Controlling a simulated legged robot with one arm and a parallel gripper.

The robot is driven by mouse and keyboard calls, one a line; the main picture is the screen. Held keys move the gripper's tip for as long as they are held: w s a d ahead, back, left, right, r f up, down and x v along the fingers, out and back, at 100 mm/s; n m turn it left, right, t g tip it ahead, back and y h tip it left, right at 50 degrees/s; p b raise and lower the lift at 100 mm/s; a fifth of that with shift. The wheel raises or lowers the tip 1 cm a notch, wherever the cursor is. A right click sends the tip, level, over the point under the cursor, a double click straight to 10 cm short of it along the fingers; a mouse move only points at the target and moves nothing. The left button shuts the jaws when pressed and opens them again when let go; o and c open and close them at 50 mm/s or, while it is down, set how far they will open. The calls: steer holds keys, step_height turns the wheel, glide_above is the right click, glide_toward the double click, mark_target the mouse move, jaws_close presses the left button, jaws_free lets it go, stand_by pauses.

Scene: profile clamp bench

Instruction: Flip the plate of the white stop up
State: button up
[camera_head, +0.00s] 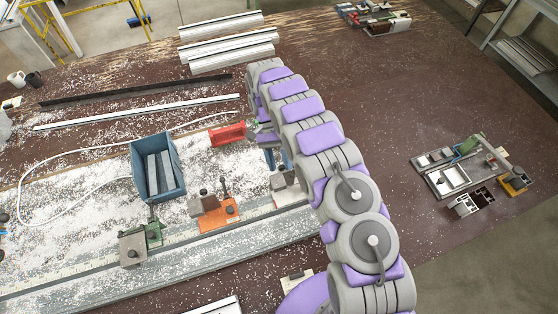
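A pale grey-white stop (285,187) sits on the rail (185,262), just left of my arm. My arm covers part of it, and I cannot tell how its plate lies. An orange stop (215,210) is to its left, and a green stop (141,240) is further left on the same rail. My arm reaches from the bottom edge up over the bench, with its end bent down behind its own links. Part of my gripper (264,133) shows beside a red object (228,132). Its fingers are mostly hidden, and I cannot tell whether they touch anything.
A blue bin (157,167) with grey bars stands behind the green and orange stops. A blue part (277,159) shows behind the white stop. White shavings cover the bench around the rail. Profiles (228,42) lie at the back. Fixtures (465,168) stand right, with clear brown bench between.

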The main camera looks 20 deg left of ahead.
mark_target(283, 170)
steer(key=shift+r, duration=0.1)
steer(key=r, duration=0.1)
steer(key=r+p, duration=0.2)
steer(key=shift+s+d+r, duration=0.1)
steer(key=shift+s+r, duration=0.1)
steer(key=shift+s, duration=0.1)
steer(key=shift+s+d, duration=0.4)
steer(key=shift+s, duration=0.15)
steer(key=s+d+r, duration=0.1)
steer(key=s+d, duration=0.6)
steer(key=s, duration=0.4)
steer(key=shift+s+d+r+b, duration=0.15)
steer(key=shift+s+d+b, duration=0.2)
steer(key=shift+b, duration=0.05)
steer(key=w+a+r+t+y+b, duration=0.1)
steer(key=w+r+t+y, duration=0.3)
steer(key=r+t+y, duration=0.45)
step_height(283, 170, down, 16)
steer(key=g+h, duration=0.1)
steer(key=h, duration=0.2)
steer(key=shift+s, duration=0.25)
